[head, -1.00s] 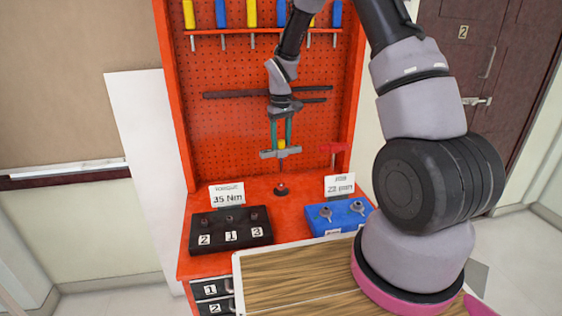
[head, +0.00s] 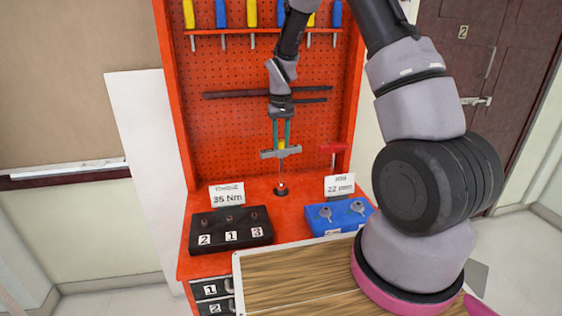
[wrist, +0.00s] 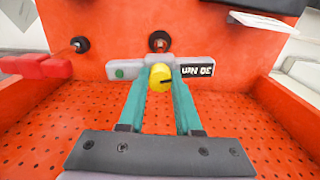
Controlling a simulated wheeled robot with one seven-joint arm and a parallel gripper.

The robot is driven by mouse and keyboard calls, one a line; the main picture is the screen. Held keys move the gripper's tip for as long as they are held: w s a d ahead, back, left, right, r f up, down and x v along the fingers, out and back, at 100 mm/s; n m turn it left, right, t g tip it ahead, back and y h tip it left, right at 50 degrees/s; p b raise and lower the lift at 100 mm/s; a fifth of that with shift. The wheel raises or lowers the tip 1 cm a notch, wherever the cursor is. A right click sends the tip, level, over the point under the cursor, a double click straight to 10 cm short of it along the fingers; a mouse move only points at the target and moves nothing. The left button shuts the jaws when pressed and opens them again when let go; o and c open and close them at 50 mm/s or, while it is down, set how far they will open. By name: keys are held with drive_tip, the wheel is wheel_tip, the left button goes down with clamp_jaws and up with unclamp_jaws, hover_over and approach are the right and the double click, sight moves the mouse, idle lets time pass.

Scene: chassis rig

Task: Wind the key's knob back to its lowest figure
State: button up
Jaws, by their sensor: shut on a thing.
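The key stands upright on the red bench, with a grey crossbar (head: 269,154), a yellow knob (head: 282,144) on top and a thin shaft down to a dark round foot (head: 281,191). My gripper (head: 281,141) comes down from above with its green fingers on either side of the knob, shut on it. In the wrist view the fingers (wrist: 162,75) hold the yellow knob (wrist: 160,84), which bears a dark line. The crossbar (wrist: 140,66) there shows a green dot at left and a window reading 30 Nm, upside down, at right.
A card (head: 227,194) reads torque 35 Nm. Another card (head: 339,185) reads 22 mm. A black block (head: 218,222) numbered 2, 1, 3 stands front left, a blue block (head: 320,224) with two metal pieces front right. A red-handled tool (head: 332,149) stands right of the key.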

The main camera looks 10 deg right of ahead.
drive_tip(key=n, duration=1.1)
drive_tip(key=o, duration=0.8)
drive_tip(key=shift+o, duration=0.2)
